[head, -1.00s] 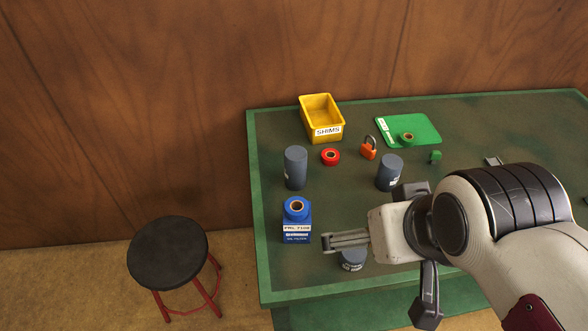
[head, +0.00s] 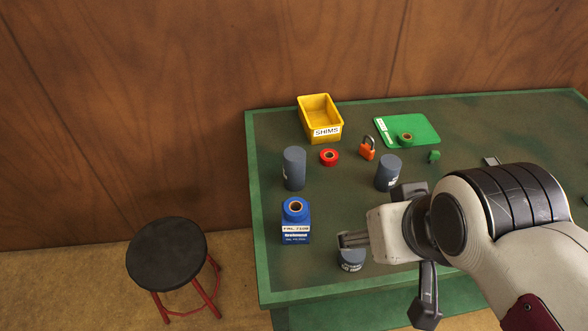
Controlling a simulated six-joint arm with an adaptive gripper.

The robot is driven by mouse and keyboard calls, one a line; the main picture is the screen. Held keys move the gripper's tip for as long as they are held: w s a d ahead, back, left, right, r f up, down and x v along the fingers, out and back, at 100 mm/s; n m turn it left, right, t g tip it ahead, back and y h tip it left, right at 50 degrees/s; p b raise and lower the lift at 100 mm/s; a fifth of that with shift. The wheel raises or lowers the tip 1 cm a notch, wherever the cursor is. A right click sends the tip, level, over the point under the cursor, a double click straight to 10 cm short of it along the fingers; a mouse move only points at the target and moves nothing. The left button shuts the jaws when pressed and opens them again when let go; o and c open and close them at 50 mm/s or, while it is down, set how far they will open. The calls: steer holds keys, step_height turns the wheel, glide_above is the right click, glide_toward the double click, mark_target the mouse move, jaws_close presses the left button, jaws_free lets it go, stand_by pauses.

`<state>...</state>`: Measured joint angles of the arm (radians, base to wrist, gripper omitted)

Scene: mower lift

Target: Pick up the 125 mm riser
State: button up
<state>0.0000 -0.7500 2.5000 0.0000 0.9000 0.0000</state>
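Three grey cylinders stand upright on the green bench, and their labels are too small to read, so I cannot tell which is the 125 mm riser. A tall grey cylinder (head: 294,169) stands at the left. A middle-sized grey cylinder (head: 388,173) stands to its right.
A blue oil filter box (head: 296,231) with a blue tape roll (head: 295,209) on top stands left of my gripper. Behind are a red tape roll (head: 329,158), an orange padlock (head: 367,150), a yellow SHIMS bin (head: 320,133) and a green mat (head: 422,127). A stool (head: 167,257) stands left.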

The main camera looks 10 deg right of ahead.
steer(key=shift+w, duration=0.1)
steer(key=w+d+f+n+t+h, duration=0.1)
steer(key=w+d+f+n+t, duration=0.15)
steer(key=w, duration=0.95)
steer(key=w+d+f+n+t, duration=0.15)
steer(key=w+d, duration=0.25)
steer(key=w, duration=0.8)
steer(key=n+t+y, duration=0.1)
steer(key=n+y, duration=0.2)
steer(key=y, duration=0.5)
glide_toward(302, 164)
steer(key=x, duration=0.5)
steer(key=shift+w+d, duration=0.25)
steer(key=shift+w, duration=0.1)
steer(key=shift+s+a+f+t+y, duration=0.2)
steer(key=shift+a+f+t+y, duration=0.1)
steer(key=shift+a+y, duration=0.1)
steer(key=shift+x, duration=1.3)
steer(key=shift+w, duration=0.15)
